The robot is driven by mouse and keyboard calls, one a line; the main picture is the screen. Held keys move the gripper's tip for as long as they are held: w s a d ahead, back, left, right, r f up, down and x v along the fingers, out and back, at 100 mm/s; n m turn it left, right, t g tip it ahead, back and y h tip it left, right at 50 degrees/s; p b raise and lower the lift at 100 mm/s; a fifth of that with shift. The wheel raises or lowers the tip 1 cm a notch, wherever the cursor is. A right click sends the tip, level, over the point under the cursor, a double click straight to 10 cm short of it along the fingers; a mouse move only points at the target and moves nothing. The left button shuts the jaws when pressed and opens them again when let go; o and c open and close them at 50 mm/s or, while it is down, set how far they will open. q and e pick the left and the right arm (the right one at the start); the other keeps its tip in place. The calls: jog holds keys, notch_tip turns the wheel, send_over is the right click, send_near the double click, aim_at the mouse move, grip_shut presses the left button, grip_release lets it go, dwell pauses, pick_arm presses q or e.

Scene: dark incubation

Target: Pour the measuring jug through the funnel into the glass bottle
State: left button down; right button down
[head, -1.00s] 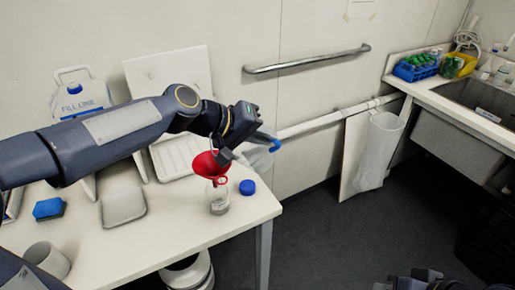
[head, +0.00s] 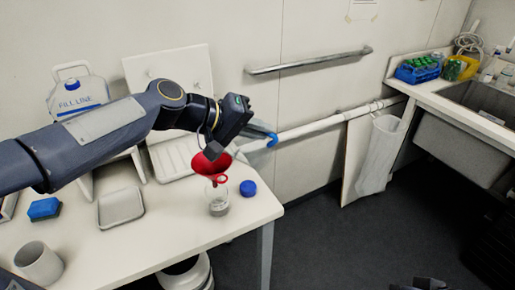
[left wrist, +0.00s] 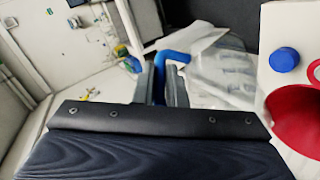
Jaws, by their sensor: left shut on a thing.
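My left gripper (head: 252,128) is shut on the blue handle of the clear measuring jug (left wrist: 215,72). It holds the jug in the air above the back right of the table, behind the red funnel (head: 208,164). In the head view the jug is partly hidden by my gripper; its blue handle (head: 271,139) shows. The funnel sits at the mouth of the glass bottle (head: 218,203), which stands upright near the table's right edge. The funnel also shows at the right of the left wrist view (left wrist: 300,118). A dark part at the bottom edge may be my right gripper (head: 430,284).
A blue cap (head: 248,188) lies right of the bottle. A white tray (head: 121,208), blue sponge (head: 44,209), pale cup (head: 38,262) and fill-line container (head: 78,95) are to the left. A ribbed white rack (head: 178,158) is behind the funnel.

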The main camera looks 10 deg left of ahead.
dwell(0.4)
pick_arm(q)
jog(key=shift+a+b, duration=0.3)
jog(key=shift+b, duration=0.45)
jog(key=shift+a+r+h+b, duration=0.1)
jog(key=shift+a+h+b, duration=0.15)
jog(key=shift+h+b, duration=0.25)
jog(key=shift+r, duration=0.15)
jog(key=shift+a+t+b, duration=0.3)
jog(key=shift+a+b, duration=0.1)
jog(key=shift+b, duration=0.65)
jog(key=shift+s+a+h+b, duration=0.1)
jog(key=shift+a+h+b, duration=0.05)
jog(key=shift+h+b, duration=0.25)
jog(key=shift+a+r, duration=0.1)
jog(key=shift+r, duration=0.15)
